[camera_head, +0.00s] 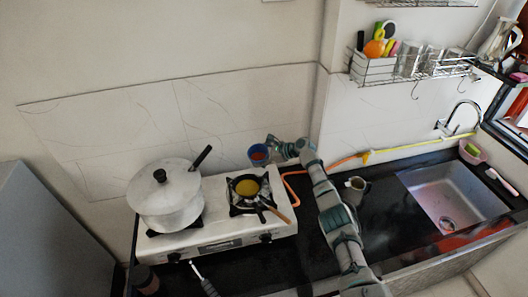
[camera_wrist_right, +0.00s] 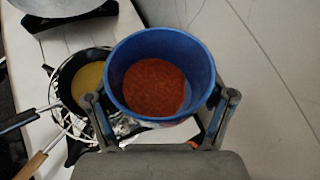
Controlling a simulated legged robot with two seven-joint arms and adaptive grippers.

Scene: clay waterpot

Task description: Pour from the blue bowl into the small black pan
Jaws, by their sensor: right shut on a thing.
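The blue bowl (camera_head: 258,154) is in my right gripper (camera_head: 274,150), above the back edge of the stove. In the right wrist view the bowl (camera_wrist_right: 118,60) is nearly upright and holds a red-orange grainy content (camera_wrist_right: 154,87). The fingers of the right gripper (camera_wrist_right: 160,115) are shut on its sides. The small black pan (camera_head: 231,186) sits on the right burner with yellow content in it. It also shows in the right wrist view (camera_wrist_right: 67,98), partly hidden by the bowl, which is beside and above it. My left gripper is not in view.
A large lidded pot (camera_head: 165,205) stands on the left burner of the white stove (camera_head: 215,232). Handles stick out from the right burner toward the front right. A small pitcher (camera_head: 356,184) stands right of my arm, before the sink (camera_head: 450,195). An orange hose (camera_head: 340,161) runs along the wall.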

